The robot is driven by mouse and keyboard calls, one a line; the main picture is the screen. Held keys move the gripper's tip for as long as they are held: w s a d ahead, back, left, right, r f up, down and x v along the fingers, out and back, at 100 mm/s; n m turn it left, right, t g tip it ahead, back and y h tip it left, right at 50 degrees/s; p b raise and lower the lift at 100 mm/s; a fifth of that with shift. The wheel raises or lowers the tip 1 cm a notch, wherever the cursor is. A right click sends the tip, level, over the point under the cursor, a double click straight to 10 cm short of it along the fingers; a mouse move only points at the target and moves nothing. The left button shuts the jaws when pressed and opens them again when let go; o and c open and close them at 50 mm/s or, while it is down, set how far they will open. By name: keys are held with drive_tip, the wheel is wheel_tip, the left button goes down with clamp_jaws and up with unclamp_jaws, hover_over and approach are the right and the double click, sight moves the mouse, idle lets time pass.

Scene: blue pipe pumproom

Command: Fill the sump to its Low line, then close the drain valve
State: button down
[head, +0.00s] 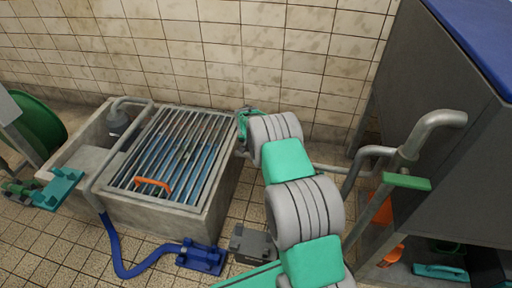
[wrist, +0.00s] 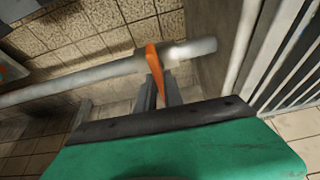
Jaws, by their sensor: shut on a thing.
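The sump is a concrete basin (head: 150,212) with a metal grate (head: 190,140) over it, and blue water shows between the bars. I cannot make out a Low line. In the wrist view, an orange valve lever (wrist: 153,58) stands across a grey pipe (wrist: 90,80) beside a concrete wall. My gripper (wrist: 160,88) is shut on this lever, its two dark fingers at the lever's lower end. In the head view, my arm reaches to the right side of the sump; the gripper's end (head: 245,122) is partly hidden and the lever is hidden.
A bent grey pipe with a green lever (head: 407,183) stands at right by a large dark tank (head: 450,120). A blue hose (head: 122,262) runs along the floor to a blue fitting (head: 202,258). A tiled wall stands behind.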

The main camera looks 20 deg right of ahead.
idle(0.3)
drive_tip(key=c, duration=1.5)
unclamp_jaws()
drive_tip(key=p+v, duration=0.3)
drive_tip(key=v, duration=0.4)
drive_tip(key=shift+w+r, duration=0.1)
drive_tip(key=shift+r, duration=0.1)
drive_tip(key=shift+s+a+r, duration=0.15)
drive_tip(key=shift+s+r, duration=0.05)
